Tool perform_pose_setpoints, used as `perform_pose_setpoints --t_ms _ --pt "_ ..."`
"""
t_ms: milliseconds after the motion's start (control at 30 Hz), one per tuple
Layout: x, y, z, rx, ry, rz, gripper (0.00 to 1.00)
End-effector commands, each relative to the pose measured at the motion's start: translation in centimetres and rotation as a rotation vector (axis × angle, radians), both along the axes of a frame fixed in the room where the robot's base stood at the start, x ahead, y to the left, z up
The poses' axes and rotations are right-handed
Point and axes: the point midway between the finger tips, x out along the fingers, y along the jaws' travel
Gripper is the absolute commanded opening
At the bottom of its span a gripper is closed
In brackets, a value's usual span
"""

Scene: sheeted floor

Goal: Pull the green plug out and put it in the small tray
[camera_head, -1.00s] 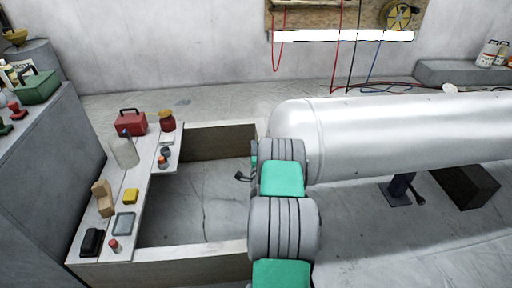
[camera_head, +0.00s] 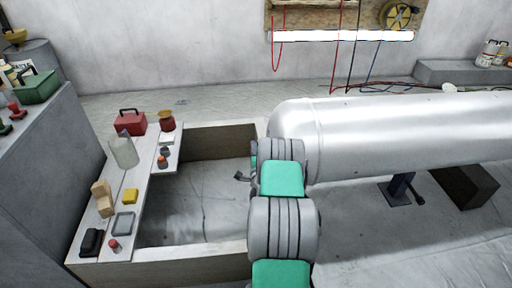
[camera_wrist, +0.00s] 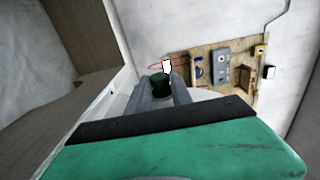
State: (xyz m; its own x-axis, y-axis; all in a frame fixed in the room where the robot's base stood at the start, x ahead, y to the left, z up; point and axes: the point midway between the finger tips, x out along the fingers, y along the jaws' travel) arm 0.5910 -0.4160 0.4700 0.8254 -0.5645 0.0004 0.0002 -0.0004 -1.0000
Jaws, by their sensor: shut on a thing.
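In the wrist view my gripper (camera_wrist: 161,82) is shut on a dark green plug (camera_wrist: 160,84), which sits between its two grey fingers. A pale rounded surface shows just behind it; I cannot tell whether the plug still touches anything. In the head view my arm covers the gripper and the plug. A small grey tray (camera_head: 124,223) lies on the left plank, in front of a yellow block (camera_head: 130,196) and behind a small red-capped item (camera_head: 113,245).
A large white tank (camera_head: 400,135) lies right of my arm. The left plank also carries a red toolbox (camera_head: 130,123), a clear jug (camera_head: 123,152), wooden blocks (camera_head: 102,197) and a black item (camera_head: 91,241). A wooden-walled pit (camera_head: 195,205) lies between plank and arm.

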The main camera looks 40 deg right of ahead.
Motion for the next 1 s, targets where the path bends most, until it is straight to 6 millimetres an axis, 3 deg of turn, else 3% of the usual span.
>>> perform_pose_setpoints --t_ms 300,333,633,867,1000 --pt "0.0 0.1 -0.1 0.002 0.001 0.000 0.00" --pt "0.0 0.1 -0.1 0.002 0.001 0.000 0.27" --pt "0.0 0.0 -0.1 0.001 0.001 0.000 0.51" --pt "-0.1 0.0 -0.1 0.001 0.001 0.000 0.51" --pt "-1.1 0.7 -0.1 0.003 0.002 0.000 0.51"
